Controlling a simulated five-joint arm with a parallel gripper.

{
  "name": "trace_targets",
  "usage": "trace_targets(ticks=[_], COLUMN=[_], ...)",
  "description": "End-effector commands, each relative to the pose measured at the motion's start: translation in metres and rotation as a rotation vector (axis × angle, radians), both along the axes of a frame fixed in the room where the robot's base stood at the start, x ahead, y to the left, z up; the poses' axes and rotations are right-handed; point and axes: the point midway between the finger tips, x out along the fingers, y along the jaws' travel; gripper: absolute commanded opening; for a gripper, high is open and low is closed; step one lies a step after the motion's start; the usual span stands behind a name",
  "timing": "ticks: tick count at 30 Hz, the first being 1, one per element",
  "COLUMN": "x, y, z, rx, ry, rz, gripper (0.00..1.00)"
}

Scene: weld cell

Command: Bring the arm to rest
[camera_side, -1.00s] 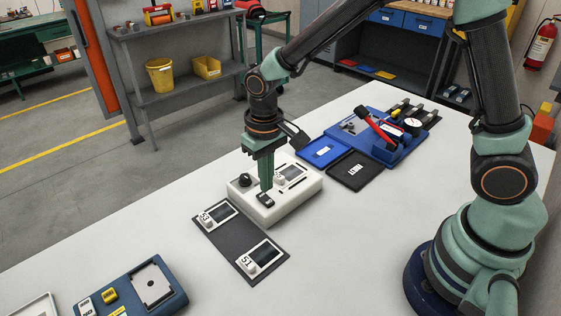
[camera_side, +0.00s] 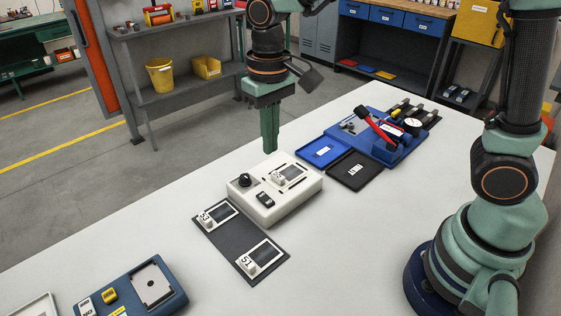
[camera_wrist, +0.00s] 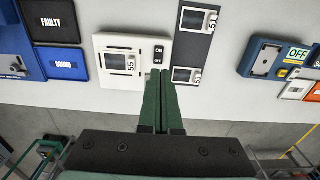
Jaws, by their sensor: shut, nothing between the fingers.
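My gripper (camera_side: 270,147) is shut and empty. It points down in the air above the far side of a white tester box (camera_side: 290,208), apart from it.
A dark mat (camera_side: 229,250) holds two screened units at the box's front left. Blue and black trays (camera_side: 323,152) and a blue fixture with a red lever (camera_side: 376,125) stand behind right. A blue case (camera_side: 173,303) lies at the front left. The table's front middle is clear.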

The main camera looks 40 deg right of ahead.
Motion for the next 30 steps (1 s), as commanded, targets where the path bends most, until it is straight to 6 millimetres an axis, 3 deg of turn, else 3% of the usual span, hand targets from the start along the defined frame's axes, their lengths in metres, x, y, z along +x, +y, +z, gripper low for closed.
trace_targets(ticks=[5, 16, 24, 30], x=[-0.003, -0.041, -0.070, -0.078], y=[-0.010, -0.079, -0.116, -0.125], z=[0.008, 0.050, 0.056, 0.055], rx=[0.009, 0.039, 0.013, -0.001], ry=[-0.029, -0.276, -0.439, -0.486], rz=[-0.004, -0.007, -0.004, -0.002], gripper=[0.00, 0.00, 0.00, 0.00])
